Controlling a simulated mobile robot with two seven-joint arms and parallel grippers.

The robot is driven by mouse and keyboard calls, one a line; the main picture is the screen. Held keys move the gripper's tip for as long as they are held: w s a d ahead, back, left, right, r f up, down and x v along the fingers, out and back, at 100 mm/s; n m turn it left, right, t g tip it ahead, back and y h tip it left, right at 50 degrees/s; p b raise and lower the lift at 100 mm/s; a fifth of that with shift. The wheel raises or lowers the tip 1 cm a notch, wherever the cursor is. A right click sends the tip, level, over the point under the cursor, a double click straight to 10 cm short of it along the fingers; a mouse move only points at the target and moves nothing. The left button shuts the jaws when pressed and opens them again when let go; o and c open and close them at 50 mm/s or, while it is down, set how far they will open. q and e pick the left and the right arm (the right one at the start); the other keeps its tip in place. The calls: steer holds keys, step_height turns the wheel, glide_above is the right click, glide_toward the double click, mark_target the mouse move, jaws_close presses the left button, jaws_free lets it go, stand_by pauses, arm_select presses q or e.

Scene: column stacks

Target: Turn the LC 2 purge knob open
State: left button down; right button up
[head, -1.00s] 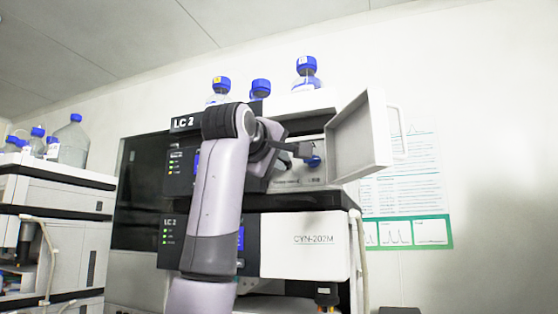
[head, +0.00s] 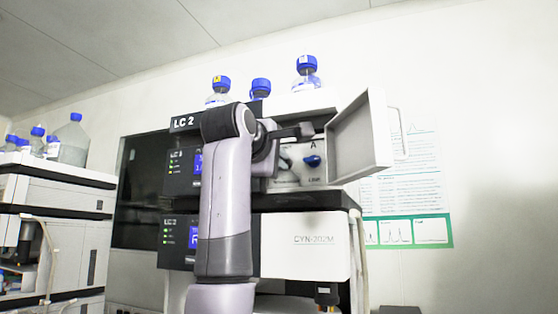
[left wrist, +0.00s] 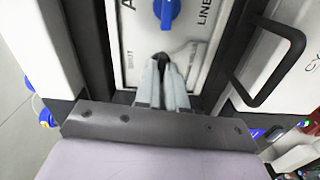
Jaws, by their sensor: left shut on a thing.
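The upper LC 2 module (head: 178,172) has its white front door (head: 358,138) swung open, baring a light panel. My left gripper (head: 287,162) is at the left part of this panel. In the left wrist view its two grey fingers (left wrist: 163,76) are shut on a small dark knob (left wrist: 162,57), mostly hidden between the tips. The word SHUT is printed left of the knob. A separate blue knob (head: 312,161), near the letter A and the word LINE, sits right of the gripper; it also shows in the left wrist view (left wrist: 167,12). My right gripper is not in view.
The open door stands close right of my gripper. A lower white module (head: 305,245) is below. Blue-capped bottles (head: 307,72) stand on top. Another instrument stack (head: 55,200) is at left. A poster (head: 420,195) hangs on the wall at right.

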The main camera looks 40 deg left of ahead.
arm_select(q)
steer(key=c, duration=1.2)
jaws_free()
steer(key=shift+s, duration=0.1)
steer(key=b+v, duration=0.2)
steer(key=v, duration=0.5)
steer(key=shift+b, duration=0.4)
